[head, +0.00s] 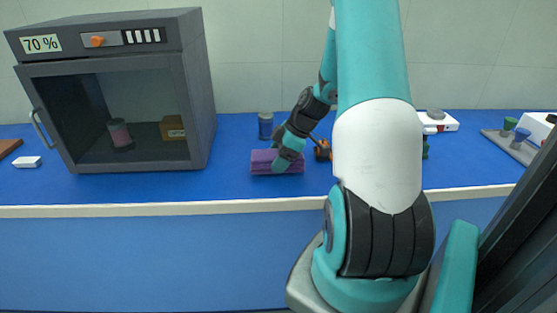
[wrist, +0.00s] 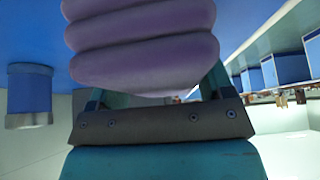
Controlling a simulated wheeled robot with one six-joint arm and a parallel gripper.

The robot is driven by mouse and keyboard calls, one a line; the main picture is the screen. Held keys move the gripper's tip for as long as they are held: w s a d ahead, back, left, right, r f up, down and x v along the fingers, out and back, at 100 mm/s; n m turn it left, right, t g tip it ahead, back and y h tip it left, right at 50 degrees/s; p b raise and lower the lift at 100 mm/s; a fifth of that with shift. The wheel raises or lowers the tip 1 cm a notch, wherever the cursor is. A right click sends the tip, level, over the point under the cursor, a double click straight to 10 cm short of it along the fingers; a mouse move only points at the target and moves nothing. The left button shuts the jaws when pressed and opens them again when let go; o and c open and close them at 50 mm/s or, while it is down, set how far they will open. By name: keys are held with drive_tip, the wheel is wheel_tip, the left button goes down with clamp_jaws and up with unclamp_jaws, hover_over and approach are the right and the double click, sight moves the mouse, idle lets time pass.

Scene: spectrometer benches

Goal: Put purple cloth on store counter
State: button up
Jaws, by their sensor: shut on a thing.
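The purple cloth (head: 262,162) is a folded, layered bundle over the blue counter (head: 235,177), right of the cabinet and behind the front edge. My gripper (head: 288,156) is shut on it from above. In the wrist view the cloth (wrist: 145,45) fills the space between the fingers and hides most of them. I cannot tell whether the cloth's underside touches the counter. Nothing in view is labelled as the store counter.
A grey-blue jar (head: 265,125) stands behind my gripper. An orange item (head: 322,150) is to its right. A cup tray (head: 512,147) is far right.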

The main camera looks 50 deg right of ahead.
drive_tip(key=shift+f, duration=0.6)
